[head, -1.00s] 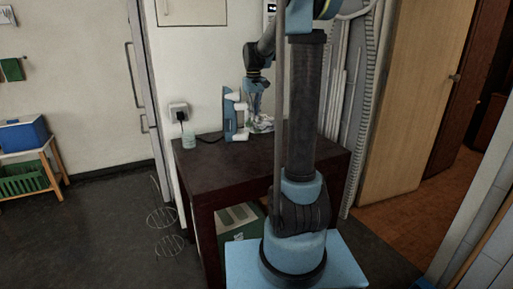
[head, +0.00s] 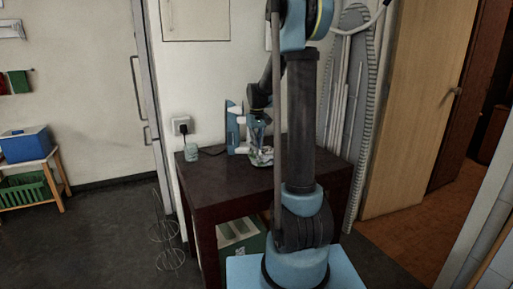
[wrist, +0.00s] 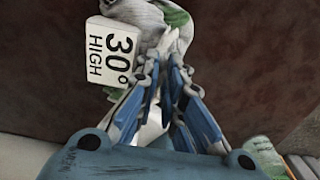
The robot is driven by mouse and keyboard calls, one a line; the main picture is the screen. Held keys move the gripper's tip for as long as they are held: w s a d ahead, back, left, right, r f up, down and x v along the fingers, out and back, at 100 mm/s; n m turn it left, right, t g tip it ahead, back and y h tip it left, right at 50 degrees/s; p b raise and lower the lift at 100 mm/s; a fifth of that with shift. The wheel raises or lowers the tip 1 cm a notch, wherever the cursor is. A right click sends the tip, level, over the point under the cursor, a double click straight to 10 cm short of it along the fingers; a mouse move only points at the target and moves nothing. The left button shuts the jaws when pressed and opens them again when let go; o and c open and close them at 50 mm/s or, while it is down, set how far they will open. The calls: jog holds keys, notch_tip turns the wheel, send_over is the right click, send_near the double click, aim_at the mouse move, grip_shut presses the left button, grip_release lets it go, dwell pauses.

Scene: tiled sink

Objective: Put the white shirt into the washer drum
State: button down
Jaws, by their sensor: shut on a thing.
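My gripper (head: 258,132) hangs over the dark table, just right of an upright blue-and-white iron. It is shut on crumpled white cloth with green and grey patches, which looks like the white shirt (head: 262,157). In the wrist view the fingers (wrist: 167,72) pinch the shirt (wrist: 152,12), which spreads beyond the fingertips. A white tag (wrist: 112,50) reading "30° HIGH" lies against its left side. Whether the shirt touches the tabletop is hard to tell. No washer drum is in view.
The iron (head: 234,128) and a small jar (head: 192,152) stand on the table (head: 222,176). A crate (head: 242,238) is beneath it. An ironing board (head: 368,100) leans at the right. A blue box (head: 25,144) stands on a rack at the far left, with open floor between.

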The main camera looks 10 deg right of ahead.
jog(key=shift+f, duration=0.15)
jog(key=c, duration=1.7)
grip_release()
notch_tip(320, 180, up, 11)
jog(key=s+d+m, duration=0.1)
jog(key=s+d, duration=0.1)
jog(key=s, duration=1)
jog(key=s+d+f+m+t, duration=0.1)
jog(key=s+f, duration=0.7)
jog(key=s, duration=0.4)
jog(key=s+f+m+t, duration=0.1)
jog(key=s+f, duration=0.6)
jog(key=s, duration=0.6)
jog(key=shift+d+f, duration=0.35)
